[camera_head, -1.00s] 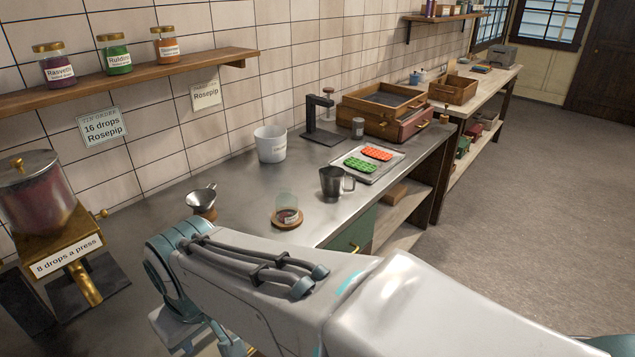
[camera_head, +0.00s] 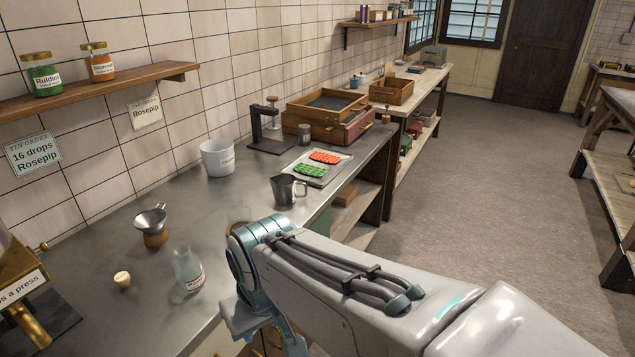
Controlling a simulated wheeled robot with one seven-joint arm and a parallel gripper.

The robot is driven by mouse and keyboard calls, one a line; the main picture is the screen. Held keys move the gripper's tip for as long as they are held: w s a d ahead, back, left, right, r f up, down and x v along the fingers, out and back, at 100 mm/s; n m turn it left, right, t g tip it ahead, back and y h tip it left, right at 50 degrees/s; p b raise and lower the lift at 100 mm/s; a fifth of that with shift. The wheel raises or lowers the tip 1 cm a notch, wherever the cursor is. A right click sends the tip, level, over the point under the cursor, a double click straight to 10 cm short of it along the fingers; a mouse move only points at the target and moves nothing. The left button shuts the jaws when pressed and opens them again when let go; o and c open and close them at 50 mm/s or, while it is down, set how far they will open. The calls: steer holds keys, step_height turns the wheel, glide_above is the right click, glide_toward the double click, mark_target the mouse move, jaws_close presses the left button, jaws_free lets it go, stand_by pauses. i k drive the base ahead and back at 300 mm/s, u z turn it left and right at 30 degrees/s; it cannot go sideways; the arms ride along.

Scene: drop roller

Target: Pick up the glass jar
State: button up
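A clear glass jar (camera_head: 238,214) with reddish contents at its base stands on the counter behind my arm, which hides part of it. A second clear glass vessel (camera_head: 188,268), with a narrower neck and a white label, stands nearer on the counter, left of my arm. It looks empty and uncorked. I cannot tell for certain which is the task's jar. My arm reaches across the lower right of the view.
A cork (camera_head: 122,280) and a funnel on a wooden stand (camera_head: 152,224) are left of the vessels. A metal jug (camera_head: 287,189), white bucket (camera_head: 217,157) and candy tray (camera_head: 318,168) stand farther back. A brass dispenser (camera_head: 22,290) is at the left edge.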

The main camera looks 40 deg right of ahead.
mark_target(240, 216)
steer(key=z, duration=2.05)
steer(key=k, duration=0.85)
steer(key=u, duration=1)
steer(key=i, duration=1)
